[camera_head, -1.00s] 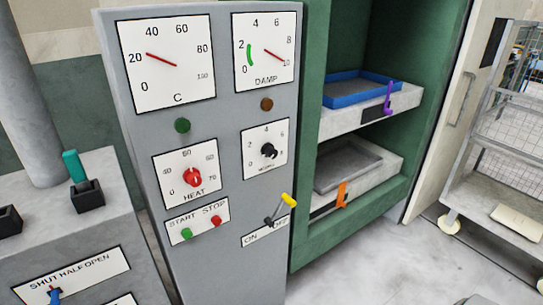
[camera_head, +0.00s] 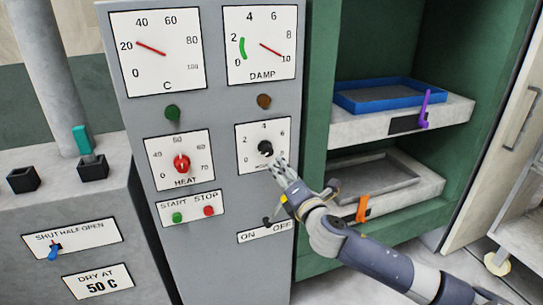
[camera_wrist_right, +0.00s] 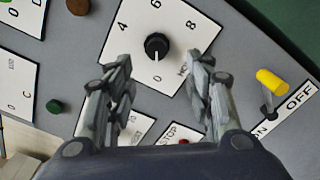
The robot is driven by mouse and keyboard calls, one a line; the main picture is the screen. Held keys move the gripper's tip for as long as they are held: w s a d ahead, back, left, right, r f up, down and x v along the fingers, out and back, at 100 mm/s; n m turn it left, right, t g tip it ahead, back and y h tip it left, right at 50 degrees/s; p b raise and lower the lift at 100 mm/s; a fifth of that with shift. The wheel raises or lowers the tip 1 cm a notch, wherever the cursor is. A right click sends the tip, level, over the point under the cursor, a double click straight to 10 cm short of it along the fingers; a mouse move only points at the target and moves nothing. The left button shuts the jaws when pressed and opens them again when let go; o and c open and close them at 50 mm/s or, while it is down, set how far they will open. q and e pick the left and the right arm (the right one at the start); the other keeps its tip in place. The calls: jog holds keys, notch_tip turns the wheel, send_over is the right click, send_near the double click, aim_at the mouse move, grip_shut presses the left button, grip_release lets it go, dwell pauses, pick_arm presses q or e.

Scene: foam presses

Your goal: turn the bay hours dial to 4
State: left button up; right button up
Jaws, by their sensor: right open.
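The hours dial is a black knob (camera_head: 265,149) on a white scale plate on the grey control panel (camera_head: 222,110). Its scale reads 2, 4, 6, 8. In the right wrist view the knob (camera_wrist_right: 157,46) lies ahead, between the lines of the fingers, with a pale pointer mark near its lower edge. My right gripper (camera_head: 281,172) is just below and right of the knob in the head view. It is open and apart from the knob, with empty fingers (camera_wrist_right: 158,85). My left gripper is not in view.
A red heat knob (camera_head: 182,164), start and stop buttons (camera_head: 208,210) and a yellow-tipped ON/OFF lever (camera_wrist_right: 271,82) sit close by. A green cabinet (camera_head: 318,120) with shelves holding a blue tray (camera_head: 345,101) stands right of the panel.

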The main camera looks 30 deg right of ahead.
aim_at(269, 153)
jog(key=x, duration=0.3)
jog(key=p+x, duration=0.1)
jog(key=x, duration=0.2)
jog(key=p+x, duration=0.1)
jog(key=x, duration=0.2)
jog(key=shift+w+a+r, duration=0.2)
jog(key=shift+w, duration=0.25)
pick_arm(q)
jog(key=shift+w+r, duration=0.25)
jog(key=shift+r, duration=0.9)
pick_arm(e)
jog(key=shift+w+d+f, duration=0.1)
jog(key=shift+w+d, duration=0.05)
jog(key=shift+w, duration=0.45)
jog(key=c, duration=1.1)
